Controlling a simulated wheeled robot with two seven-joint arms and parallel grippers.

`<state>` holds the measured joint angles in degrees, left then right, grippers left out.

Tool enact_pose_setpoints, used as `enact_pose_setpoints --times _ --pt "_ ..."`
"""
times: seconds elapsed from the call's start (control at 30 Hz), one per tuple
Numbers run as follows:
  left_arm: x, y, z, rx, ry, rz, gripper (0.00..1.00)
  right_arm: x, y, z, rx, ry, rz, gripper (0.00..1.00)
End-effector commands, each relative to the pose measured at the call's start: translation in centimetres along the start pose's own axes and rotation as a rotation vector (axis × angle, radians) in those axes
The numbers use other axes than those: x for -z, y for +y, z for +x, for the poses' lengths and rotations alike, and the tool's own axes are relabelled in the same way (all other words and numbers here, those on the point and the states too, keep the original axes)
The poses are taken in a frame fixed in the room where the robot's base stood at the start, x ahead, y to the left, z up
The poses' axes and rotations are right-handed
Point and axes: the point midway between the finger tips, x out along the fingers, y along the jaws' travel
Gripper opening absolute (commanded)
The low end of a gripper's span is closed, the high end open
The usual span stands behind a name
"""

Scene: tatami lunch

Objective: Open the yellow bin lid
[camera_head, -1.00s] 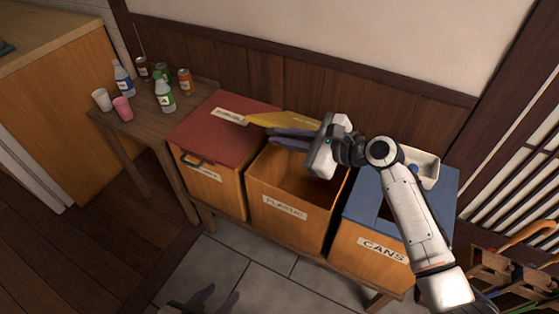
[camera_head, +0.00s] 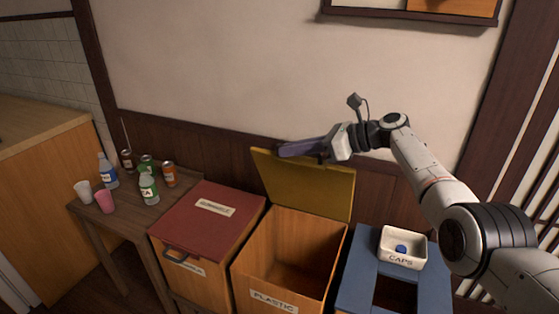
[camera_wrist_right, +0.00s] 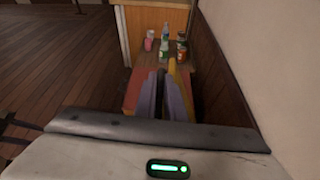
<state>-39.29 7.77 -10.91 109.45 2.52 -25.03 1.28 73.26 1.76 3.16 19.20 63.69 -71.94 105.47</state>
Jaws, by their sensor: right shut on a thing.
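The yellow lid (camera_head: 318,187) stands raised, near upright, at the back of the wooden bin labelled PLASTIC (camera_head: 274,298). The bin's mouth is uncovered and its inside shows. My right gripper (camera_head: 303,147) is at the lid's top edge with its dark purple fingers shut on the lid. In the right wrist view the two fingers (camera_wrist_right: 163,98) lie close together, with a strip of the yellow lid (camera_wrist_right: 184,85) just right of them. What the fingers grip there is partly hidden. My left gripper is not in view.
The red-lidded bin (camera_head: 208,222) is closed on the left. A blue-topped bin (camera_head: 358,277) on the right carries a white CAPS tray (camera_head: 402,248). A side table (camera_head: 125,216) holds bottles, cans and cups. The wall (camera_head: 220,70) is close behind the lid.

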Motion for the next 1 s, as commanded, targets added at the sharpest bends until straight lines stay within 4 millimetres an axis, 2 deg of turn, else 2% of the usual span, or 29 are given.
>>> enact_pose_setpoints --times 0.23,0.63,0.67,0.7,1.0 --pt "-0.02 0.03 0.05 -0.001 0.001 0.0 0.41 -0.21 -0.53 -0.7 0.003 -0.001 -0.001 0.0" --pt "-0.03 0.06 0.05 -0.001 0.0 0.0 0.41 -0.09 -0.61 -0.77 0.004 0.001 0.0 0.0" --pt "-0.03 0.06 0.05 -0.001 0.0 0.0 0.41 -0.08 -0.61 -0.77 0.004 0.001 0.0 0.11" --pt "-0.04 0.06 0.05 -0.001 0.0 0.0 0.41 -0.07 -0.61 -0.77 0.004 0.001 0.001 0.17" --pt "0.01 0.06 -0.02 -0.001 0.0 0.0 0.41 -0.13 -0.75 -0.98 0.008 0.001 0.002 0.17"
